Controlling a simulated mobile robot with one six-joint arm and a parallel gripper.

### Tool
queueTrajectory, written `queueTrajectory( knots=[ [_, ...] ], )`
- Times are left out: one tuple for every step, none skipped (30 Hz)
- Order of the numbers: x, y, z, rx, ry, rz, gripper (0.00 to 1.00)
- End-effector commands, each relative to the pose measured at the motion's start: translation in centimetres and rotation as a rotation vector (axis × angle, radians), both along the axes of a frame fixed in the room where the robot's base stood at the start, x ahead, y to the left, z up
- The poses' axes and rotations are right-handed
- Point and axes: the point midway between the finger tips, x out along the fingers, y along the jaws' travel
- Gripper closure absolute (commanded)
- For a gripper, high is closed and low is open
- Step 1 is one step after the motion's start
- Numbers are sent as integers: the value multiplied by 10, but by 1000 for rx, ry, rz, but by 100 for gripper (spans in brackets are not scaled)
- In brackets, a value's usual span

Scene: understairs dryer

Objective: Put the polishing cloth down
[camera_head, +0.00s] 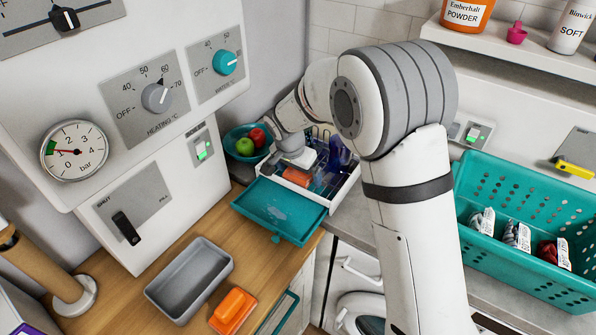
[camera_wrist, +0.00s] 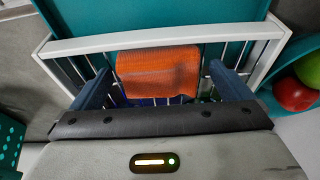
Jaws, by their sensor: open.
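An orange, soft-edged folded piece (camera_wrist: 158,72), which I take to be the polishing cloth, lies at the white wire-divided tray (camera_wrist: 160,41). In the head view the orange piece (camera_head: 297,177) shows near the tray's front left side. My gripper (camera_wrist: 160,82) is open, with one dark blue finger on each side of the cloth. Gaps show between the cloth and both fingers. In the head view my gripper (camera_head: 298,163) is low over the tray (camera_head: 318,200); the fingertips are hard to make out.
A teal tray (camera_head: 262,222) lies in front of the white tray. A teal bowl (camera_head: 238,133) with apples stands at its left. A grey bin (camera_head: 190,279) and an orange block (camera_head: 233,309) are on the wooden counter. A teal basket (camera_head: 530,262) stands right of my arm.

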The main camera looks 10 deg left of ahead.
Motion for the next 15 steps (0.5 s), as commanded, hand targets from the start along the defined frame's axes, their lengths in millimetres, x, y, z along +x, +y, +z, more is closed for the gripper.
queueTrajectory(
  knots=[
    [0,0,2,0,0,0,2],
    [0,0,4,0,0,0,2],
    [0,0,6,1,-1,0,2],
    [-1,1,9,2,-3,1,2],
    [-2,2,14,2,-3,0,2],
    [-4,3,21,3,-4,-1,2],
    [-6,3,26,3,-4,-1,2],
    [-8,4,33,4,-5,0,2],
    [-10,5,41,3,-5,1,2],
    [-11,6,48,3,-5,1,2],
    [-13,6,55,3,-5,1,2],
    [-16,7,64,4,-5,2,2],
    [-17,8,70,4,-5,0,2],
    [-18,8,76,4,-5,0,2],
    [-21,9,83,3,-3,0,2]
  ],
)
